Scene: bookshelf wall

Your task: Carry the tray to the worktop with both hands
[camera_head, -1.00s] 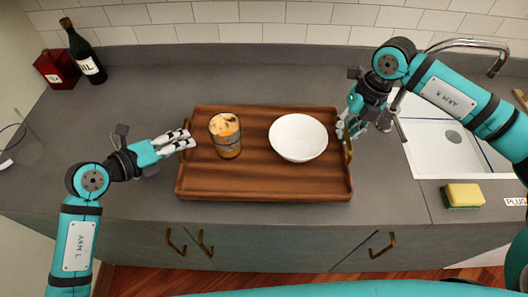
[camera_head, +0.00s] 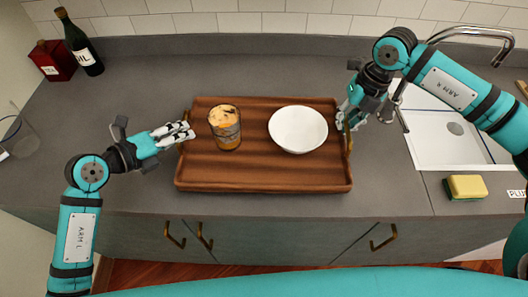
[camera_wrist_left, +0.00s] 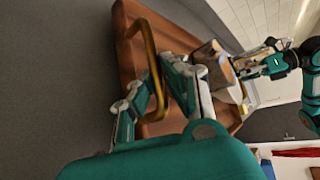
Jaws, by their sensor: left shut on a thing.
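The brown wooden tray (camera_head: 262,183) lies level on the grey worktop, with a brass handle at each end. On it are a glass (camera_head: 225,128) with orange-and-dark contents and a white bowl (camera_head: 298,130). My left gripper (camera_head: 184,132) is at the tray's left end, shut on the left handle, which also shows between its fingers in the left wrist view (camera_wrist_left: 153,62). My right gripper (camera_head: 347,119) is at the right handle (camera_head: 349,142); its fingers partly hide that handle, and their closure is unclear.
A dark bottle (camera_head: 82,48) and a red box (camera_head: 52,62) stand at the back left. A sink (camera_head: 440,140) with a tap (camera_head: 470,35) is on the right, near a yellow sponge (camera_head: 466,187). The worktop behind the tray is clear.

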